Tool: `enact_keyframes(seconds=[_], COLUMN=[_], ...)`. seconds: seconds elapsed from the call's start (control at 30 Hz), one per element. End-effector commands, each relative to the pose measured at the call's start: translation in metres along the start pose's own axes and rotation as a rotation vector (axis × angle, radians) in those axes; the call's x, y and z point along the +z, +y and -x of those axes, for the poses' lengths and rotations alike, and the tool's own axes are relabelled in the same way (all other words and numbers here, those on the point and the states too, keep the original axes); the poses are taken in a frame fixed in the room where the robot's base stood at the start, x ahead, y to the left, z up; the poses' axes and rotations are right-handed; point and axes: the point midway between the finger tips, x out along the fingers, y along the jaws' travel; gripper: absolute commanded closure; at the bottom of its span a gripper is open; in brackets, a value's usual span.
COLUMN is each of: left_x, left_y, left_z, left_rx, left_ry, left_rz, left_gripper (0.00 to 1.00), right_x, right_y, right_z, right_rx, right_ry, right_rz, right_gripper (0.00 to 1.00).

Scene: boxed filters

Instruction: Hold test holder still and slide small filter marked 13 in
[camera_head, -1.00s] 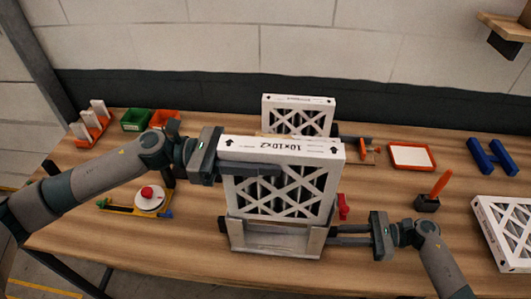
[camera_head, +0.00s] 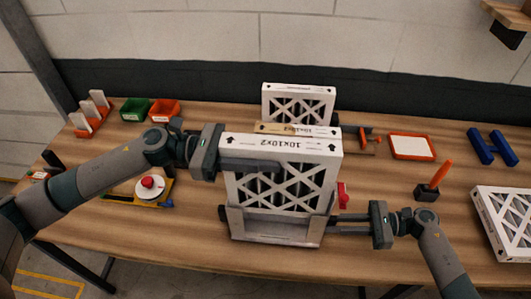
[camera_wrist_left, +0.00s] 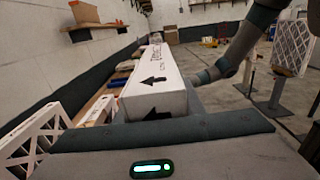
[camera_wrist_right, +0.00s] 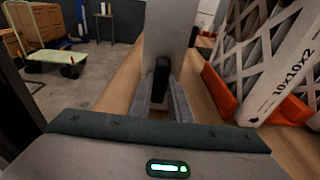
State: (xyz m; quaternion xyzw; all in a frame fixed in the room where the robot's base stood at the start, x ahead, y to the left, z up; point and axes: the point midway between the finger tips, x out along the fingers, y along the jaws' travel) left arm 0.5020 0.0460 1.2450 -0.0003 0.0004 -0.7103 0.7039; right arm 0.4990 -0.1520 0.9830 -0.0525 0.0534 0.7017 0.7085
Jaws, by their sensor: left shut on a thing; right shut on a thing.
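A white-framed filter (camera_head: 290,147) printed 10x10x2 stands upright in the middle of the head view; I see no 13 on it. Its lower part sits inside the grey test holder (camera_head: 275,229), whose walls hide its bottom edge. My left gripper (camera_head: 270,163) is shut on the filter's upper left part, one finger across the front face. The filter's white edge with black arrows shows in the left wrist view (camera_wrist_left: 155,92). My right gripper (camera_head: 335,224) is shut on the holder's right side, around a dark handle (camera_wrist_right: 162,75) in the right wrist view.
Another filter (camera_head: 298,103) stands behind, and one lies at the right (camera_head: 505,222). A red-knobbed gauge (camera_head: 148,187), green bin (camera_head: 134,110) and orange bin (camera_head: 165,110) are at left. An orange-framed tray (camera_head: 411,147) and blue part (camera_head: 492,147) are at back right.

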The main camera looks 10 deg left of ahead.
Motion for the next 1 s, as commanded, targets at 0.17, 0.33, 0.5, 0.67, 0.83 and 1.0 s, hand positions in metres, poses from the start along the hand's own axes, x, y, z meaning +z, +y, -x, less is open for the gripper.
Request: enact_keyframes(seconds=[0.17, 0.33, 0.5, 0.67, 0.83, 1.0], left_x=[-0.007, -0.015, -0.023, -0.031, -0.037, -0.038], left_y=[0.000, 0.000, 0.000, 0.000, 0.000, 0.000], left_z=[0.000, -0.001, 0.000, 0.000, 0.000, 0.000], left_rx=[0.000, -0.001, 0.001, 0.000, 0.000, 0.000], left_ry=[-0.001, -0.002, -0.001, 0.000, 0.000, -0.001], left_rz=[0.001, 0.001, 0.001, 0.000, 0.001, 0.000], left_gripper=[1.00, 1.00, 1.00, 1.00, 1.00, 1.00], right_x=[0.001, 0.001, 0.001, 0.001, 0.001, 0.001], right_y=[0.000, 0.000, 0.000, 0.000, 0.000, 0.000], right_z=[0.000, 0.000, 0.000, 0.000, 0.000, 0.000], right_rx=[0.000, 0.000, 0.000, 0.000, 0.000, 0.000], right_ry=[-0.002, -0.002, -0.002, -0.002, -0.002, -0.002], right_rz=[0.001, 0.001, 0.001, 0.001, 0.001, 0.001], right_gripper=[1.00, 1.00, 1.00, 1.00, 1.00, 1.00])
